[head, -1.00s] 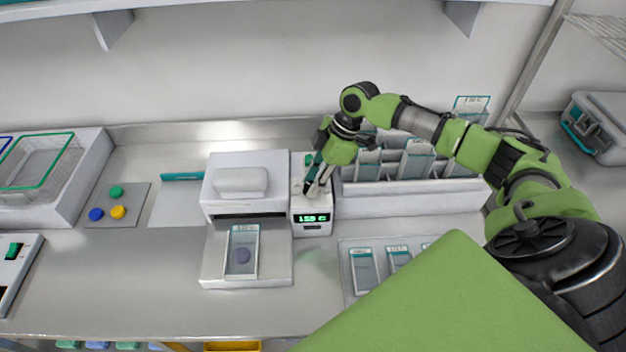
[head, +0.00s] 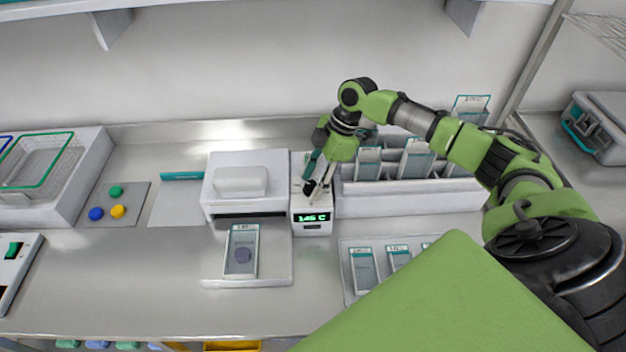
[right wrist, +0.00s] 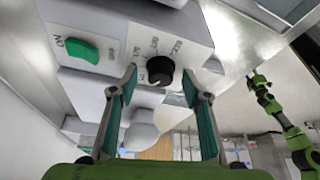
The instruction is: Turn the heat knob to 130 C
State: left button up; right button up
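The heat knob (right wrist: 160,70) is a black dial with a white mark, on a small white heater unit (head: 312,212). Its green display (head: 312,218) appears to read 145 C. My right gripper (head: 316,190) points down at the top of this unit. In the right wrist view its two teal-lined fingers (right wrist: 160,76) stand on either side of the knob, with a visible gap on both sides. They hold nothing. A green rocker switch (right wrist: 80,50) marked ON sits beside the knob. My left gripper is not in the head view; a distant green arm at the right wrist view's edge is too small to read.
A white machine (head: 248,165) with a slide pouch (head: 242,252) on its front plate stands left of the unit. A white rack (head: 410,196) of pouches is close on the right. A tray (head: 350,290) lies in front of it. The counter (head: 130,280) is bare at front left.

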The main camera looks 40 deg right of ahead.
jog(key=shift+d+r, duration=0.1)
jog(key=shift+r, duration=0.15)
jog(key=v, duration=1.1)
jog(key=shift+r, duration=0.2)
jog(key=shift+s+d, duration=0.15)
